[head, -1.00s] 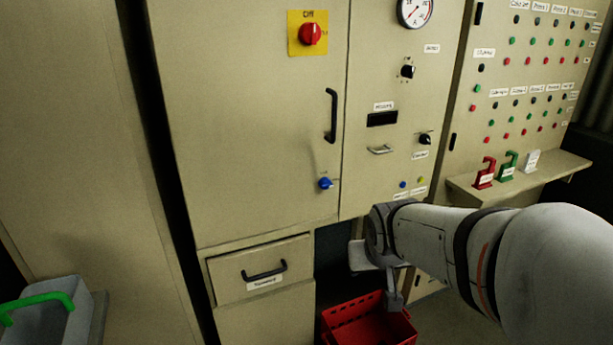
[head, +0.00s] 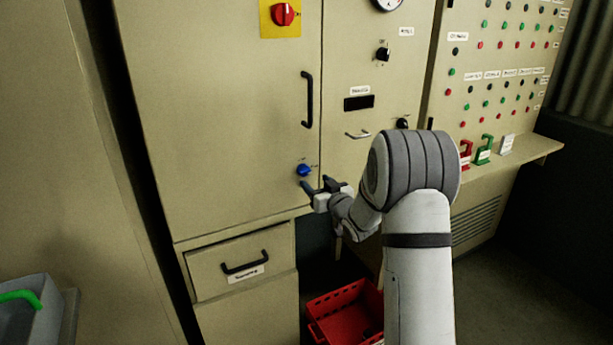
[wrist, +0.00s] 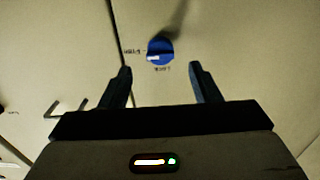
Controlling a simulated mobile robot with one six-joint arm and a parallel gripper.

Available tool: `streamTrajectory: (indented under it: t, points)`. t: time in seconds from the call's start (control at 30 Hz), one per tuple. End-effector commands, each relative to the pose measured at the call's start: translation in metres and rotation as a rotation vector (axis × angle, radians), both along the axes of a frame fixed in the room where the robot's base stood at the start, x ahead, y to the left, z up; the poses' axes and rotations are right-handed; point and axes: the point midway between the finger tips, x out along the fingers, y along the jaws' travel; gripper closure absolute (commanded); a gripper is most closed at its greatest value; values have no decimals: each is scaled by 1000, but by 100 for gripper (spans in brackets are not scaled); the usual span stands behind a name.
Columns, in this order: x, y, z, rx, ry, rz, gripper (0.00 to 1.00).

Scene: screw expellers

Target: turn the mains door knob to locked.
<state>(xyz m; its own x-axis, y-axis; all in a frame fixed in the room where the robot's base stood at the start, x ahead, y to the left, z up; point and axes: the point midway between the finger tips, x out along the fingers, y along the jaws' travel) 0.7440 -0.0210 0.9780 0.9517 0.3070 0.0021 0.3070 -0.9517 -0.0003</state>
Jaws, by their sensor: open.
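The mains door knob is a small round blue knob (head: 304,170) low on the right side of the large beige cabinet door (head: 220,110), below its black handle. In the wrist view the blue knob (wrist: 160,52) sits ahead of and between my two fingers, with a pale mark on its face and small lettering beside it that I cannot read. My gripper (head: 316,186) is open and empty, just below and right of the knob in the head view. In the wrist view my gripper (wrist: 161,82) shows a wide gap, and the fingertips do not reach the knob.
A red rotary switch (head: 283,14) on a yellow plate is above. A black door handle (head: 307,100) stands out above the knob. A drawer (head: 240,262) is below, and a red crate (head: 345,312) stands on the floor. Padlock-like tags sit on a shelf (head: 535,150) at right.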

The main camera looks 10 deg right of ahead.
Motion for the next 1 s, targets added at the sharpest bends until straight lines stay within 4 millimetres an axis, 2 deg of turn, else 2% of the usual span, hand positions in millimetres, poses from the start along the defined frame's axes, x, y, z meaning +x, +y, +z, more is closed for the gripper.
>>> streamTrajectory:
  t: [0.2,0.33,0.5,0.73,1.0]
  points:
    - [35,13,1,0,1,1,43]
    - [50,17,1,0,1,0,43]
    - [58,20,1,-1,2,0,43]
    - [59,21,0,-1,2,0,43]
    - [59,21,0,-1,2,0,65]
